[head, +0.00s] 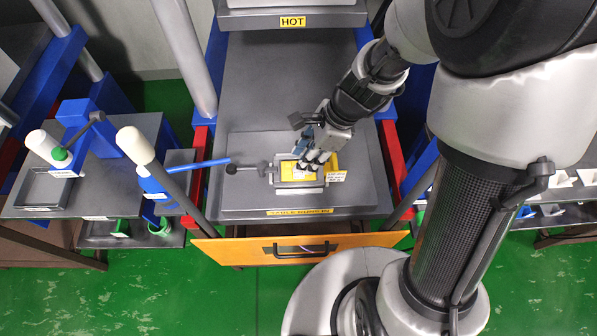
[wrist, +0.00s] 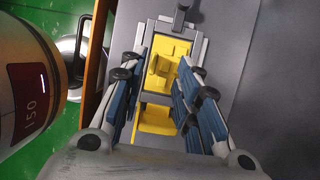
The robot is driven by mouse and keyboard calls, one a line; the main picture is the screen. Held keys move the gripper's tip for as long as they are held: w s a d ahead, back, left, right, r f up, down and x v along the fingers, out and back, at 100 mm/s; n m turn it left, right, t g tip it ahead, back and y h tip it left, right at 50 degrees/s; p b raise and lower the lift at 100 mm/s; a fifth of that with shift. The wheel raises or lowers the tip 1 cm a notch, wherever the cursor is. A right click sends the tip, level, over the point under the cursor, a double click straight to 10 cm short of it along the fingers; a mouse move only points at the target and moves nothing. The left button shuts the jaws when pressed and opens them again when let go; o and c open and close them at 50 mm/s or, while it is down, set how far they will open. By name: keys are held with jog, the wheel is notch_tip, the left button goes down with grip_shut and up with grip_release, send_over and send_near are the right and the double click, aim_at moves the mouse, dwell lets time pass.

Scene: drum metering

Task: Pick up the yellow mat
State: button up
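The yellow mat (head: 291,176) lies in a small grey metal frame (head: 300,185) on the tray plate. It is partly hidden by my gripper in the head view. In the wrist view it shows as a yellow piece (wrist: 176,48) with a raised yellow grip in its middle, and a second yellow part (wrist: 157,119) shows nearer my gripper. My gripper (head: 306,160) is low over the mat. In the wrist view its blue-padded fingers (wrist: 163,78) stand apart on either side of the yellow, with nothing clearly held. Whether they touch it I cannot tell.
A lever with a black knob (head: 231,169) sticks out left of the frame. An orange drawer front (head: 222,250) with a black handle runs along the near edge. A blue-handled tool (head: 197,164) lies to the left. A shelf marked HOT (head: 292,21) stands behind. The plate around the frame is mostly clear.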

aim_at(288, 175)
jog(key=b+x, duration=0.1)
jog(key=x, duration=0.1)
jog(key=s+b+x, duration=0.1)
jog(key=x, duration=0.1)
jog(key=shift+d+f+b, duration=0.1)
jog(key=shift+f+b, duration=0.2)
jog(key=shift+b, duration=0.1)
jog(key=shift+w+a+f, duration=0.15)
jog(key=shift+a+f, duration=0.1)
jog(key=shift+f, duration=0.05)
jog(key=shift+c, duration=0.2)
grip_shut()
